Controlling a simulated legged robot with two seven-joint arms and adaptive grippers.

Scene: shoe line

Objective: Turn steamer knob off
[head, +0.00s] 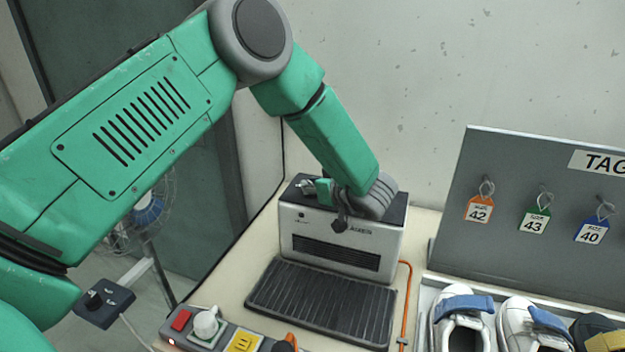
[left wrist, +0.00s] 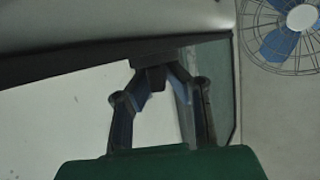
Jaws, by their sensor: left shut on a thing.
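The steamer (head: 300,240) is a light grey box with a dark top, a slotted vent in its front and a ribbed dark plate in front of it. In the left wrist view the two fingers of my left gripper (left wrist: 153,85) close in on a small dark block, which appears to be the steamer knob (left wrist: 155,78). The gripper hides most of the knob in the head view, so its turn position cannot be read. My right gripper is not in view.
A power strip (head: 222,338) with a red switch and plugs lies at the front left. An orange cable (head: 405,300) runs along the steamer's right side. A tag board (head: 500,240) and shoes (head: 462,312) stand at the right. A fan (head: 145,215) is behind at the left.

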